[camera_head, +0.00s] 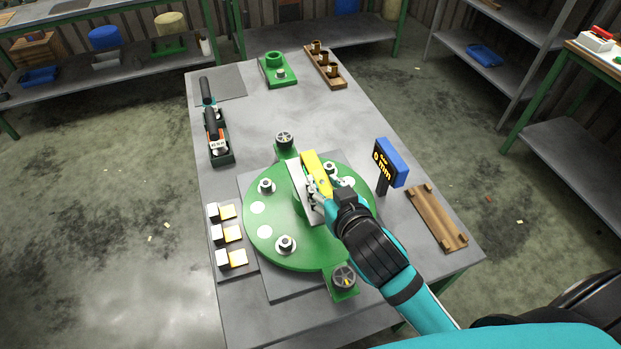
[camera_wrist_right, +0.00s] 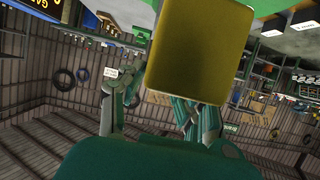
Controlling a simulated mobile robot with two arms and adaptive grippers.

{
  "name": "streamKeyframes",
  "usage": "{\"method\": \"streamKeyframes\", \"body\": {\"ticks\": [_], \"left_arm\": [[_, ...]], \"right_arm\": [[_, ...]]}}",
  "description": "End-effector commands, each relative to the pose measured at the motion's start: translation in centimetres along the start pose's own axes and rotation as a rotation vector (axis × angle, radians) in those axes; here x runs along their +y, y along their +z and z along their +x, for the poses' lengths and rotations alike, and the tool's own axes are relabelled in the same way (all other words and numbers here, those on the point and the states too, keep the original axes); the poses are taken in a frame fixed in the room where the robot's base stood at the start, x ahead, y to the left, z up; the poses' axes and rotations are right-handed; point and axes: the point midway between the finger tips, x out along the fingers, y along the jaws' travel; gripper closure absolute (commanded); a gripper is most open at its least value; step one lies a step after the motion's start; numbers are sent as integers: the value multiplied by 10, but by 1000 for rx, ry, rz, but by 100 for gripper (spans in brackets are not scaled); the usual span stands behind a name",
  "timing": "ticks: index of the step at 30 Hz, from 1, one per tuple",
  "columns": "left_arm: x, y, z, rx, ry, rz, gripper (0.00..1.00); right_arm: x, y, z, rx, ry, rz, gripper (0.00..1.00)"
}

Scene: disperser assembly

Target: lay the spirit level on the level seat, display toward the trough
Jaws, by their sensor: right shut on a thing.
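The yellow spirit level (camera_head: 316,163) is over the green round plate (camera_head: 305,250), against or just above a pale grey block (camera_head: 293,173), which may be the level seat. My right gripper (camera_head: 319,190) is shut on the level, near the plate's middle. My left gripper is not in view.
Nuts on studs (camera_head: 285,243) stand around the plate. A black display (camera_head: 381,162) reading "0 mm" stands right of it, with a wooden tray (camera_head: 437,220) beyond. Small blocks (camera_head: 232,234) line the left edge.

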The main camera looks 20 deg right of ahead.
Motion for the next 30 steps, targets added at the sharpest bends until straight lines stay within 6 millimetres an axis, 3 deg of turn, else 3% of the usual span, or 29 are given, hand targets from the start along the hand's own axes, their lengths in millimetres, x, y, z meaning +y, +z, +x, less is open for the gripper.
{"method": "streamKeyframes", "body": {"ticks": [1, 6, 12, 19, 30], "left_arm": [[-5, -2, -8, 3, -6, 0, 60], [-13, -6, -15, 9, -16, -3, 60], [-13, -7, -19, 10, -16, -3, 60], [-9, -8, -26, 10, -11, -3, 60], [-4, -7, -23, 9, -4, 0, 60]], "right_arm": [[-2, -10, 10, 4, 1, -1, 100], [-7, -16, 38, 4, 1, 0, 100], [-10, -20, 54, 4, 0, 1, 100], [-10, 11, 66, 0, 1, -1, 100], [-10, 16, 68, 2, 0, 2, 100]]}}
